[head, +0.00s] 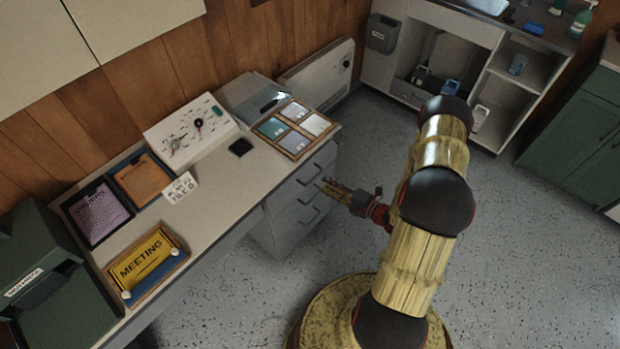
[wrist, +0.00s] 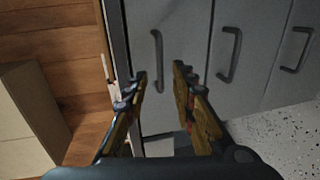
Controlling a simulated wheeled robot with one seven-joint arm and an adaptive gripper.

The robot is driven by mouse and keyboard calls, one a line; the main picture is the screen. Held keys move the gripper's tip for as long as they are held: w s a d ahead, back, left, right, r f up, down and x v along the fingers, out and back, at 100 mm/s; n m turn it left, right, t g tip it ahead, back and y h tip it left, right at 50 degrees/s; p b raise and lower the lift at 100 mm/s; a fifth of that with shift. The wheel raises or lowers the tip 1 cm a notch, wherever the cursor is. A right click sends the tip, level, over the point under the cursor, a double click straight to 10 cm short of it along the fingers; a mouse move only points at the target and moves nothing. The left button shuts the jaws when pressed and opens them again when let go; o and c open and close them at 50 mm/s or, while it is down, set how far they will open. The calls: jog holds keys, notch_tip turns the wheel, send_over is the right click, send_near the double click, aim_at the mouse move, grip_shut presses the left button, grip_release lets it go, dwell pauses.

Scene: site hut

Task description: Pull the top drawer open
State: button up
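The grey drawer unit stands under the right end of the desk. Its top drawer (head: 317,168) looks shut, flush with the drawers below. In the wrist view the picture is turned, and the top drawer (wrist: 180,100) is the leftmost grey front, with its dark bar handle (wrist: 157,62) upright. My gripper (head: 320,186) is in front of the drawer fronts. In the wrist view my gripper (wrist: 160,76) is open, its two fingers apart. The top handle shows between and just beyond the fingertips. I see no contact with it.
The middle drawer handle (wrist: 231,55) and bottom drawer handle (wrist: 297,50) lie to the right in the wrist view. The desk top (head: 225,185) holds trays, a board and a dark phone-like item (head: 240,147). Speckled floor (head: 540,245) is clear at right.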

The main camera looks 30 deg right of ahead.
aim_at(314, 177)
jog(key=b+x, duration=0.2)
jog(key=x, duration=0.5)
jog(key=shift+w+a, duration=0.1)
jog(key=shift+w, duration=0.2)
jog(key=c, duration=0.4)
grip_shut()
